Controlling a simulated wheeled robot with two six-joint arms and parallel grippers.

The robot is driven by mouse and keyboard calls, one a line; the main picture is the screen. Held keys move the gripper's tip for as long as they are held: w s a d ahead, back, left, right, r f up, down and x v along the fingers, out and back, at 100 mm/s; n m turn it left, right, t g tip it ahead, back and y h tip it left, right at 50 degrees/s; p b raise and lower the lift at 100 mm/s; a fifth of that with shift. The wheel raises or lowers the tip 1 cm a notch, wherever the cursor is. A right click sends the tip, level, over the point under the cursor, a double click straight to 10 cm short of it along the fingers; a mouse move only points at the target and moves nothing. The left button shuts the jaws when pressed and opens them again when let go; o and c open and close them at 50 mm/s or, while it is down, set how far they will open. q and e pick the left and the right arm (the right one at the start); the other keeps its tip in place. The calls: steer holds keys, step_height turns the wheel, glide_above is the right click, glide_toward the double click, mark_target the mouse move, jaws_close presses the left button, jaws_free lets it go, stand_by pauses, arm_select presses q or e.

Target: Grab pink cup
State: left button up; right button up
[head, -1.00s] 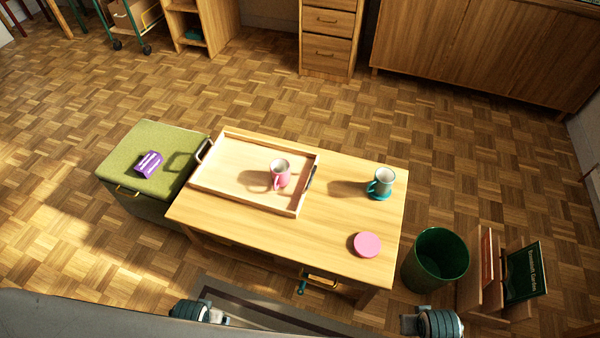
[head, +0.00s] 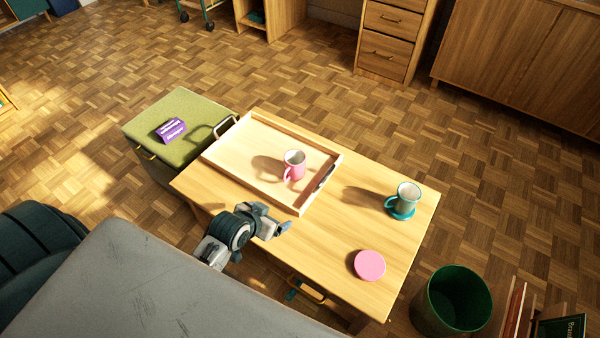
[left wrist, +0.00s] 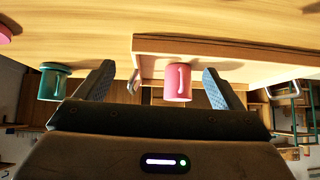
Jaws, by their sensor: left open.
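The pink cup (head: 294,166) stands upright inside the wooden tray (head: 262,181) on the low table, its handle toward the front left. My left gripper (head: 272,219) is open and empty, in front of the tray and short of the cup. In the left wrist view, which appears upside down, the pink cup (left wrist: 178,84) shows between my open fingers (left wrist: 158,84), ahead of them and apart from them. My right gripper is not in view.
A teal and white mug (head: 407,199) stands on a teal coaster to the right of the tray. A pink disc (head: 369,265) lies near the table's (head: 335,235) front right. A green bin (head: 452,303) stands right of the table; a green ottoman (head: 178,104) is at its left.

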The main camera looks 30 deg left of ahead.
arm_select(q)
steer(key=w+a+r+t, duration=0.1)
steer(key=w+a+t, duration=0.3)
steer(key=w, duration=0.7)
steer(key=b, duration=0.2)
glide_toward(300, 156)
steer(key=shift+n+t, duration=0.3)
steer(key=shift+f+b+x, duration=0.1)
steer(key=shift+b+x, duration=0.1)
steer(key=shift+x, duration=1.25)
steer(key=shift+f+b+x, duration=0.15)
steer(key=shift+x, duration=1.3)
steer(key=shift+s+a, duration=0.1)
steer(key=shift+s, duration=0.05)
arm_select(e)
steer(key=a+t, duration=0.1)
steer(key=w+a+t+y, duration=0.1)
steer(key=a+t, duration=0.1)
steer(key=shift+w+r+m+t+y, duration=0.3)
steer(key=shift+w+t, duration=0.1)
arm_select(q)
steer(key=shift+c, duration=0.4)
steer(key=c, duration=1.1)
steer(key=shift+r, duration=0.1)
steer(key=shift+c, duration=0.2)
